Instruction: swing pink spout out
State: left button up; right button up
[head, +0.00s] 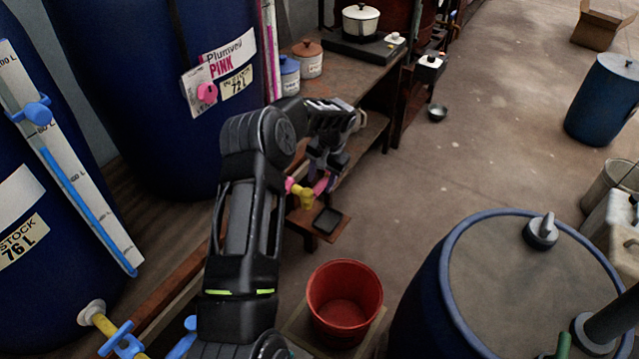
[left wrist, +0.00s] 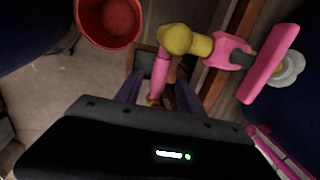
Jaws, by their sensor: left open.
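The pink spout (head: 321,186) hangs from a yellow elbow (head: 305,196) low in front of the blue vat labelled PINK (head: 140,110). In the left wrist view the pink spout (left wrist: 160,74) runs from the yellow elbow (left wrist: 182,40) towards my gripper. A pink collar (left wrist: 230,50) and a long pink handle (left wrist: 270,64) sit behind the elbow. My left gripper (head: 322,172) is at the spout, pointing down. In the left wrist view its open fingers (left wrist: 158,96) lie on either side of the spout's end. Whether they touch it I cannot tell. My right gripper is not in view.
A red bucket (head: 344,300) stands in front of the spout, and a small stool with a dark tray (head: 328,221) stands below it. A blue drum (head: 450,290) is at right. The neighbouring vat has a blue-handled tap (head: 120,340). Open floor (head: 480,150) lies right of the bench.

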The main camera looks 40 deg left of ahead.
aim_at(319, 189)
pick_arm(q)
jog(key=shift+a+f, duration=0.15)
jog(key=shift+f, duration=0.55)
jog(key=shift+a+f, duration=0.1)
jog(key=shift+f, duration=0.55)
grip_shut()
dwell(0.4)
